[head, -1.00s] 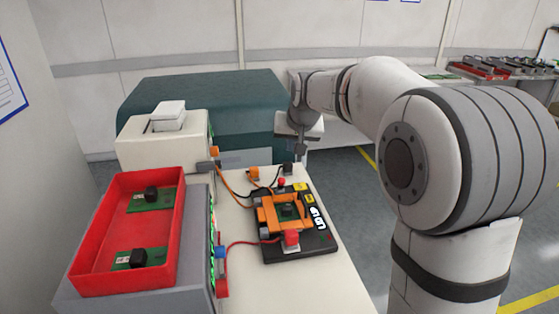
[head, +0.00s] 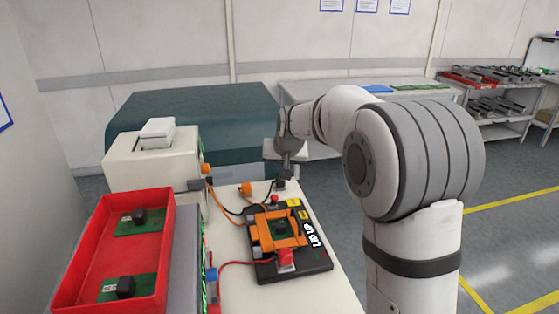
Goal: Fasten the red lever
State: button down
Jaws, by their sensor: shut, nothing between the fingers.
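A black test fixture (head: 262,268) lies on the white worktop. An orange clamp frame (head: 262,236) on it surrounds a dark green circuit board (head: 281,229). The red lever appears to be the red piece (head: 286,257) at the fixture's front edge; whether it is fastened cannot be told. A smaller red knob (head: 274,198) sits at the fixture's back edge. My gripper (head: 284,172) is shut and empty. It points down behind the fixture, just above or at a small black block (head: 281,183); contact cannot be told. It is well apart from the red piece.
A red tray (head: 169,240) with green boards stands at left, beside a cream machine (head: 140,166). Red and orange cables run to the fixture. A teal box (head: 200,118) is behind. The worktop (head: 325,290) right of the fixture is bare.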

aim_at(276, 195)
jog(key=f, duration=0.5)
jog(key=shift+s+a+f+p, duration=0.15)
jog(key=shift+a+f+p, duration=0.1)
jog(key=shift+a+p, duration=0.15)
jog(key=shift+s+f, duration=0.2)
jog(key=shift+f, duration=0.2)
jog(key=shift+a+f+b, duration=0.1)
jog(key=shift+b, duration=0.3)
jog(key=shift+s+f+b, duration=0.1)
jog(key=shift+s+b, duration=0.05)
jog(key=shift+b, duration=0.25)
jog(key=shift+t+b, duration=0.3)
jog(key=shift+s+b, duration=0.2)
jog(key=shift+b, duration=0.6)
